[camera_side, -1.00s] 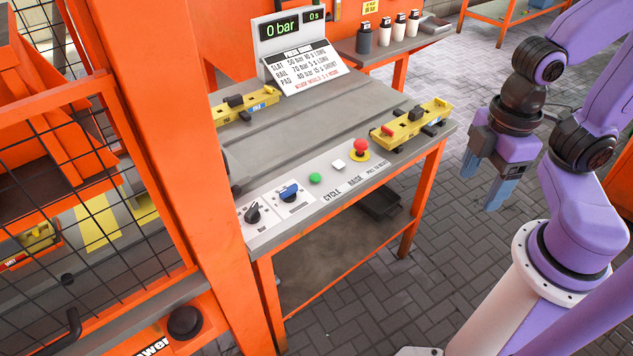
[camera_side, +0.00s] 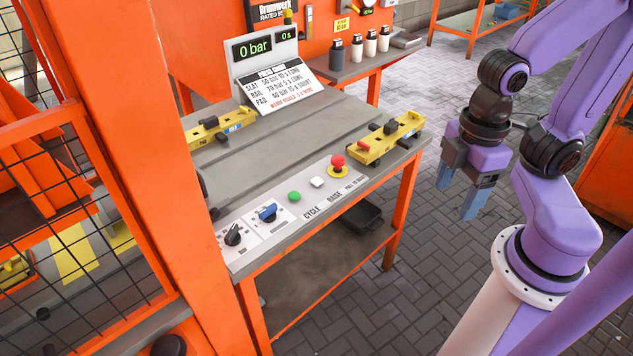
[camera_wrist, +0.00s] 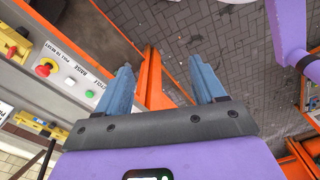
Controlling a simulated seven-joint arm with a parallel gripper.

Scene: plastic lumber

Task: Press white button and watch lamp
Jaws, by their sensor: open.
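In the wrist view the white button (camera_wrist: 70,80) is at the left, beside the "RAISE" label. My gripper (camera_side: 457,195) hangs to the right of the bench, over the floor, apart from the panel. Its two blue fingers are open and empty; the wrist view also shows the gripper (camera_wrist: 160,68) with a wide gap.
The display (camera_side: 252,47) reads 0 bar and 0 s, above a settings card (camera_side: 280,85). Yellow fixtures (camera_side: 388,137) sit on the bench. A black knob (camera_side: 233,235) and a blue knob (camera_side: 267,212) are at the panel's left. An orange post (camera_side: 130,130) stands left.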

